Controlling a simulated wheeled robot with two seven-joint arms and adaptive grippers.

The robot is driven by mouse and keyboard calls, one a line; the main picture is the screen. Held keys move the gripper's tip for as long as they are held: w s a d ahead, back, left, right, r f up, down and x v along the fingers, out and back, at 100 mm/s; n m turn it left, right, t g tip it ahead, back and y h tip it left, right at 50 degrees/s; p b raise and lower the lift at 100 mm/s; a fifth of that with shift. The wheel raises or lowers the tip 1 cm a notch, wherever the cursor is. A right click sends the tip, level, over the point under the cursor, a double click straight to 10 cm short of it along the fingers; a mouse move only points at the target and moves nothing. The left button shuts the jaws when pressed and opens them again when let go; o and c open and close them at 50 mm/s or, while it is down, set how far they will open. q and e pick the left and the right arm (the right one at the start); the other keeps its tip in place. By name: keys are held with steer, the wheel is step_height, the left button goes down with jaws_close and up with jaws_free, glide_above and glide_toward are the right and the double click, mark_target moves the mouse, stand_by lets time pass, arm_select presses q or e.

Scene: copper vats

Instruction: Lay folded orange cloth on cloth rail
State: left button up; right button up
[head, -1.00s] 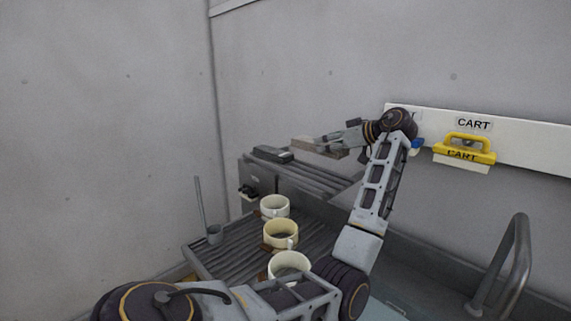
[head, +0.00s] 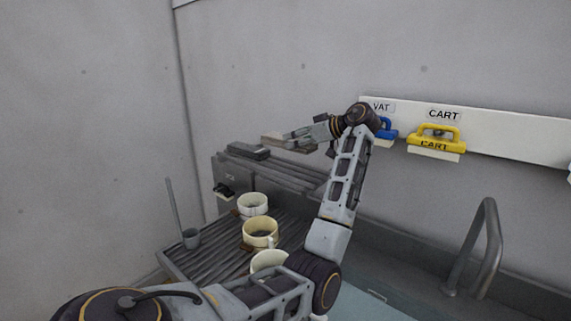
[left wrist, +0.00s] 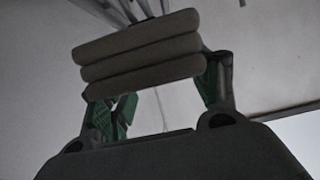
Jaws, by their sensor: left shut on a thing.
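My left gripper (head: 292,139) is shut on a folded cloth (head: 272,138), held level above the upper slatted shelf. The cloth looks dull tan rather than orange in this light. In the left wrist view the folded cloth (left wrist: 140,47) shows as a thick stack of grey-looking layers between the green-padded fingers of my left gripper (left wrist: 160,95). I cannot make out the cloth rail for certain; several thin bars show behind the cloth at the top of the left wrist view. My right gripper is not in view.
The upper slatted shelf (head: 285,173) carries a dark block (head: 248,151). Mugs, including a yellow one (head: 260,232), stand on the lower slatted rack (head: 205,262). A metal handrail (head: 478,240) stands lower right.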

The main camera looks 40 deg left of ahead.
mark_target(297, 175)
arm_select(q)
step_height(297, 175, down, 4)
steer(key=shift+r, duration=0.1)
steer(key=shift+f+p, duration=0.35)
steer(key=shift+f, duration=0.45)
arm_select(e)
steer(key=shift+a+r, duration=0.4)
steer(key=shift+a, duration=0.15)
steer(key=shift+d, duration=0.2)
arm_select(q)
steer(key=shift+f, duration=0.95)
steer(key=shift+f+p, duration=0.3)
steer(key=shift+f, duration=0.6)
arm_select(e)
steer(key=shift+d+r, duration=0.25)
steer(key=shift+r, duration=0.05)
arm_select(q)
steer(key=shift+f, duration=0.15)
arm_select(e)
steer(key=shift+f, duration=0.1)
